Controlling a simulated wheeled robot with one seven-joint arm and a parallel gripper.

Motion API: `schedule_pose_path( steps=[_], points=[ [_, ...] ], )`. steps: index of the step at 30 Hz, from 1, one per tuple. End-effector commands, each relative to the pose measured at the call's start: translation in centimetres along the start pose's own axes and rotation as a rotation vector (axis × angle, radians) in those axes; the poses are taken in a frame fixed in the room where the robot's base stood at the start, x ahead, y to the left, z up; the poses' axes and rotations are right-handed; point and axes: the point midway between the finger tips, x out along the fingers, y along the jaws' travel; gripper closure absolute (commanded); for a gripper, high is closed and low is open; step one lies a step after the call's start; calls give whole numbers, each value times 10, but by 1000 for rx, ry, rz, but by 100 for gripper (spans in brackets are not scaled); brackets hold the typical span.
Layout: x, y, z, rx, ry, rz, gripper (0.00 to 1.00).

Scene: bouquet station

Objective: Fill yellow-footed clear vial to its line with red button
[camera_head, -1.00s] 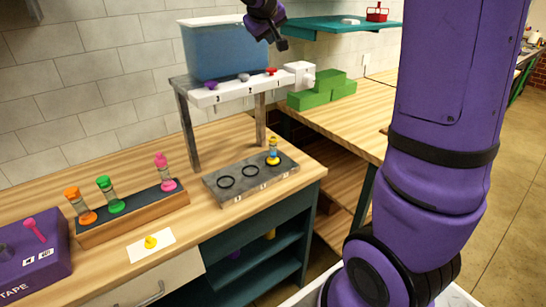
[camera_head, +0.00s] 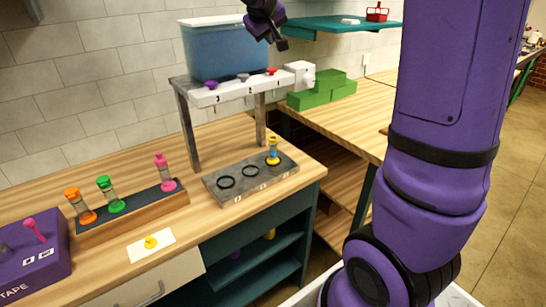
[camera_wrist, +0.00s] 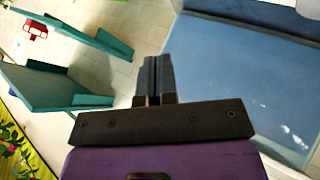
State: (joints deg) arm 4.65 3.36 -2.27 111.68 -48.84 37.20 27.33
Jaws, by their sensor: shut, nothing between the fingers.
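The clear vial with a yellow foot (camera_head: 273,158) stands upright in the rightmost ring of the grey tray (camera_head: 208,192); its fill level and line are too small to make out. The red button (camera_head: 272,71) is at the right end of the white dispenser bar (camera_head: 222,95), above that vial. My gripper (camera_head: 282,44) is above and slightly right of the red button, apart from it, beside the blue tank. In the wrist view my gripper (camera_wrist: 154,72) is shut and empty, with the blue water tank (camera_wrist: 225,75) to its right.
A wooden rack (camera_head: 140,217) holds orange, green and pink vials. A yellow stopper (camera_head: 151,242) lies on a white card.

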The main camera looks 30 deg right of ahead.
Motion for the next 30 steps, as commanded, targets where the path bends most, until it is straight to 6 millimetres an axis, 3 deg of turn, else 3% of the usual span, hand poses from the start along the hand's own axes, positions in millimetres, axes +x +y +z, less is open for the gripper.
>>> schedule_pose_path(
  steps=[8, 11, 21, 25, 30],
  points=[
    [-1, 1, 0, 49, 1, -13, 100],
    [-3, 4, 1, 189, 5, -50, 100],
    [-18, 20, -6, 980, 5, -250, 100],
    [-22, 26, -10, 1173, 2, -298, 100],
    [-24, 29, -12, 1268, 0, -323, 100]
  ],
)
